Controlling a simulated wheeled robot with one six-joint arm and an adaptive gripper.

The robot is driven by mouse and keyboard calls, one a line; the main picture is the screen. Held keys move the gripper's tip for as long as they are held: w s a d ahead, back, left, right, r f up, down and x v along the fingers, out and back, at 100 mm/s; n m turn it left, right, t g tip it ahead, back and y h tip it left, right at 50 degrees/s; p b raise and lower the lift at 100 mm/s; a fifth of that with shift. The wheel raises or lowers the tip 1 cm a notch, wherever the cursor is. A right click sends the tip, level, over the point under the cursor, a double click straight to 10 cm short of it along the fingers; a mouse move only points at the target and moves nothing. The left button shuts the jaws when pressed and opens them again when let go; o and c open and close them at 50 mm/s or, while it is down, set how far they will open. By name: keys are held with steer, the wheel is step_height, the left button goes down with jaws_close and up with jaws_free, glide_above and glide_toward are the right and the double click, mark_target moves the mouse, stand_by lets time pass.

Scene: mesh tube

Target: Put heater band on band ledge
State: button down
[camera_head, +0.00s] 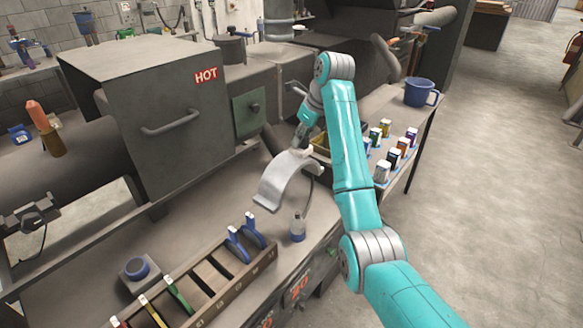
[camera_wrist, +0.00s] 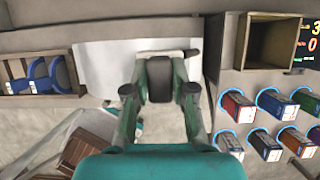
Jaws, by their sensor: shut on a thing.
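The heater band (camera_head: 282,182) is a silvery curved sheet, held in the air above the machine bench with its arch facing up. My gripper (camera_head: 302,138) is at its upper right end, shut on it. In the wrist view the band (camera_wrist: 100,72) is a pale plate reaching left beyond the fingers. A dark block sits between the two fingertips of my gripper (camera_wrist: 160,90). I cannot tell which surface is the band ledge.
A grey box marked HOT (camera_head: 165,115) stands at the left. A slotted tool rack (camera_head: 215,275) and a small bottle (camera_head: 297,228) are on the bench below the band. Several coloured boxes (camera_head: 394,159) and a blue mug (camera_head: 420,92) stand right of my arm.

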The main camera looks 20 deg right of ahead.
step_height(320, 180, down, 9)
steer(key=shift+r, duration=0.15)
stand_by(0.4)
steer(key=c, duration=1.3)
jaws_free()
steer(key=shift+f, duration=0.2)
steer(key=o, duration=0.3)
steer(key=shift+o, duration=0.2)
steer(key=shift+r, duration=0.1)
